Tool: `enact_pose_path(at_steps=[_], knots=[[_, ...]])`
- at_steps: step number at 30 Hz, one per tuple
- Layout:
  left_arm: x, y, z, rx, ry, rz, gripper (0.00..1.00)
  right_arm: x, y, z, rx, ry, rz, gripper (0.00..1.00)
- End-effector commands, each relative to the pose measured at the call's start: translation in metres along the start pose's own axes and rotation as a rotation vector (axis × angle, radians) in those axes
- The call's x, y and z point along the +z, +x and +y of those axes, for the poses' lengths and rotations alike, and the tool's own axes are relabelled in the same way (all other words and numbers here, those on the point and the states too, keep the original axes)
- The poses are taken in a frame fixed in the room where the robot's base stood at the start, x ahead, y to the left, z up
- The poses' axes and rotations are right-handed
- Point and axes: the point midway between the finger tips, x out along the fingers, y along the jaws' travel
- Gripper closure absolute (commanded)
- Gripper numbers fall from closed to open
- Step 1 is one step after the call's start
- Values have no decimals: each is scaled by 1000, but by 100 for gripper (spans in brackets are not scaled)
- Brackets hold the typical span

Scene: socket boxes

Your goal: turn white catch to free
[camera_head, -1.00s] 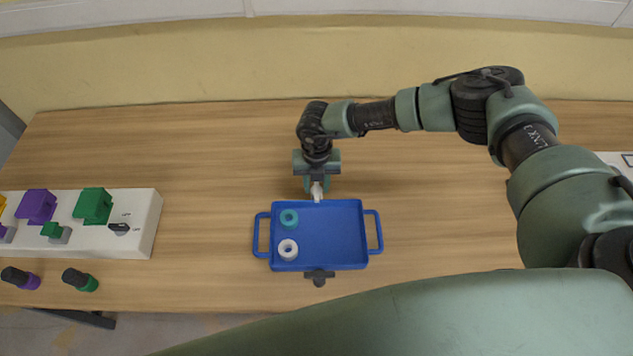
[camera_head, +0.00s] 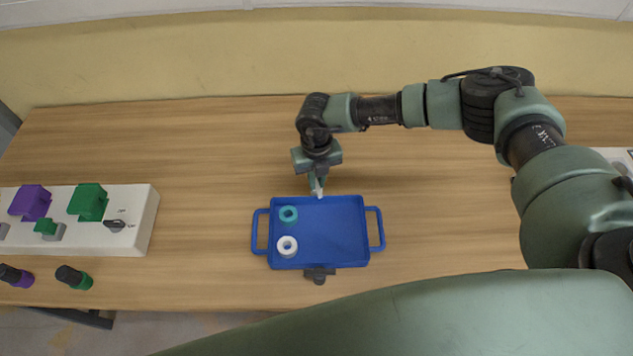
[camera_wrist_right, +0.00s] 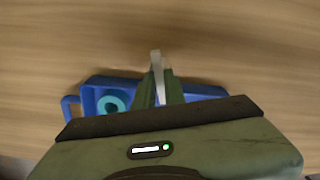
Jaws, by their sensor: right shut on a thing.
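My right gripper (camera_head: 316,186) comes down from above and is shut on the catch. In the right wrist view the pale catch (camera_wrist_right: 156,70) stands between the two green fingertips (camera_wrist_right: 160,88) and sticks out past them. The fingers hide part of it. My left gripper is not in view.
A teal ring (camera_head: 288,214) and a white ring (camera_head: 287,246) lie in the tray. A dark catch (camera_head: 319,275) is at its near edge. A white socket box (camera_head: 145,220) with green and purple parts stands at the left. The table between is clear.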

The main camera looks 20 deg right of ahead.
Motion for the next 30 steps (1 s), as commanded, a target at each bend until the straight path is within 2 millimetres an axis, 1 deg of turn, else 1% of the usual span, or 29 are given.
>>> enact_pose_path(at_steps=[1, 14, 30], knots=[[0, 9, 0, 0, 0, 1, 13, 1, 4, 0, 1, -43, -3, 100], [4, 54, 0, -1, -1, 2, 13, 2, 5, 0, 0, -452, -4, 100], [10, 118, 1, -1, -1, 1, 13, 2, 5, 0, -1, -959, -5, 100]])
